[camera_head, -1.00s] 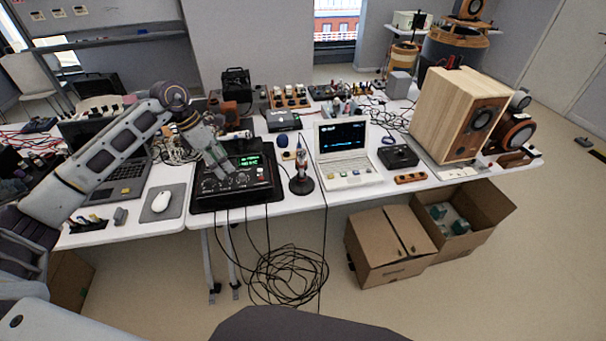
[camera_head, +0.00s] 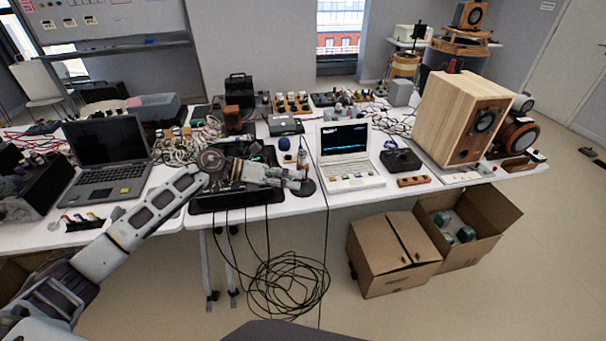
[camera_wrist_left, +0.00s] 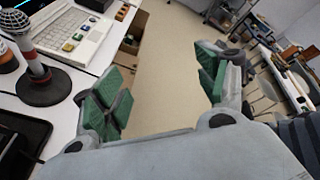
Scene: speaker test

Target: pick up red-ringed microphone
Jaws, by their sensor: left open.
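The red-ringed microphone (camera_head: 303,157) stands upright near the table's front edge, left of the white laptop, partly hidden by my left gripper. In the left wrist view the microphone (camera_wrist_left: 33,58) is at the upper left, with a grey mesh head, red bands and a round dark base. My left gripper (camera_head: 297,179) is in front of its lower part in the head view. In the left wrist view my left gripper (camera_wrist_left: 160,83) is open, green pads wide apart, with only floor between them. The microphone is outside the pads, to their left. My right gripper is not in view.
A white laptop (camera_head: 344,167) stands right of the microphone. A black mixer (camera_head: 203,204) lies under my left forearm, largely hidden. A blue-topped item (camera_head: 284,144) stands behind. Cardboard boxes (camera_head: 392,262) and coiled cables (camera_head: 290,283) are on the floor in front.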

